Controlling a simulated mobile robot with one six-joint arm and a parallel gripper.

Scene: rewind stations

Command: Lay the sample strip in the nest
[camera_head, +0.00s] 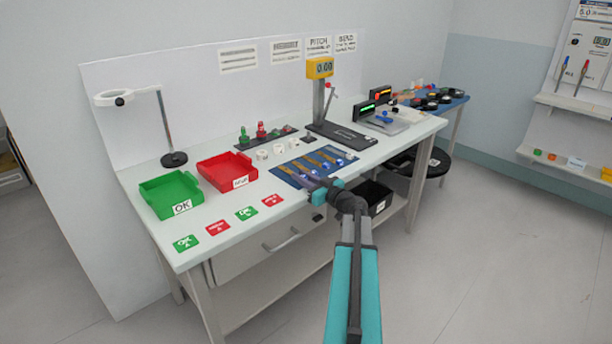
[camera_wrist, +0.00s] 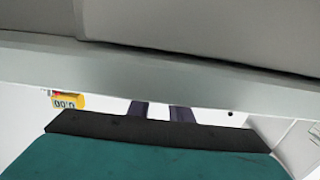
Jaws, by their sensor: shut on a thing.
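My gripper (camera_head: 314,184) is at the front edge of the bench, at the near side of a blue mat (camera_head: 284,176). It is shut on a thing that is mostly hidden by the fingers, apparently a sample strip. Several tan strips (camera_head: 327,157) with bluish round ends lie side by side on the mat, just beyond my gripper. In the wrist view, two dark fingers (camera_wrist: 160,110) show only in part, behind a pale band; what is between them cannot be made out. I cannot tell for certain which fixture is the nest; a black base (camera_head: 345,136) under a yellow readout (camera_head: 320,68) stands behind the mat.
A green tray (camera_head: 160,201) marked OK and a red tray (camera_head: 222,181) stand at left, with red and green cards before them. A magnifier lamp (camera_head: 173,158) stands behind.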

